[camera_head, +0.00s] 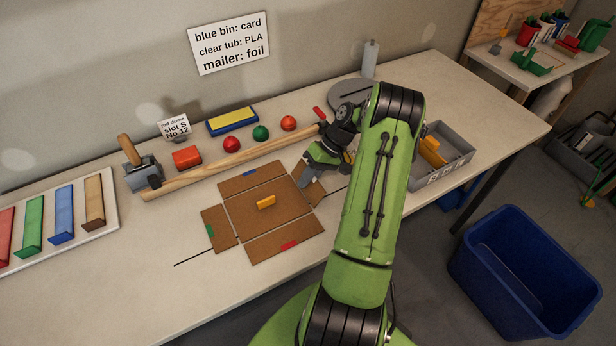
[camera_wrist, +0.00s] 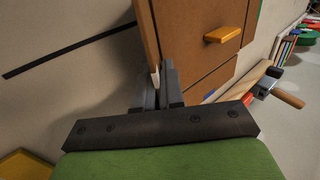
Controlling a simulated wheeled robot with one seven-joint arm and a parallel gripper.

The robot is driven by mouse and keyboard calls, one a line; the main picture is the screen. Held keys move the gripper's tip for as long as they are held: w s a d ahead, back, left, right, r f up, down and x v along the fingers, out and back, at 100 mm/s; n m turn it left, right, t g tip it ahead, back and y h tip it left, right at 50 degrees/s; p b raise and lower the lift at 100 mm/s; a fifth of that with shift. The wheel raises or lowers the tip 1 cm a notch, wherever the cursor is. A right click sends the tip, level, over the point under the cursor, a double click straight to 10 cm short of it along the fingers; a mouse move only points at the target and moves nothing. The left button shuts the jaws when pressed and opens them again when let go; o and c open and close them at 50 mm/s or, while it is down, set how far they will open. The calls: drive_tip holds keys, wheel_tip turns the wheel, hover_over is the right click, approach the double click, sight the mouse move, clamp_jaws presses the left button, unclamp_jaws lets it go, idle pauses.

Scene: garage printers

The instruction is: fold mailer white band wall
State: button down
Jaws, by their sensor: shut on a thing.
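The brown cardboard mailer (camera_head: 250,218) lies open on the bench, with an orange-yellow block (camera_head: 265,202) on its middle panel. Its other walls lie flat, with a blue band (camera_head: 249,172) at the back, a green band (camera_head: 210,230) at the left and a red band (camera_head: 289,245) at the front. My gripper (camera_head: 307,181) is at the right wall (camera_head: 317,194), partly covering it. In the wrist view my gripper (camera_wrist: 156,92) is shut on this wall (camera_wrist: 147,35) at its white band (camera_wrist: 155,77). The wall looks tilted up from the bench there.
A grey bin (camera_head: 448,167) stands to the right of my arm, and a blue bin (camera_head: 525,270) on the floor. The bench front left is clear.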

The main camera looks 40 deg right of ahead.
drive_tip(key=c, duration=1.3)
unclamp_jaws()
drive_tip(key=shift+f+b, duration=0.1)
drive_tip(key=shift+b, duration=0.2)
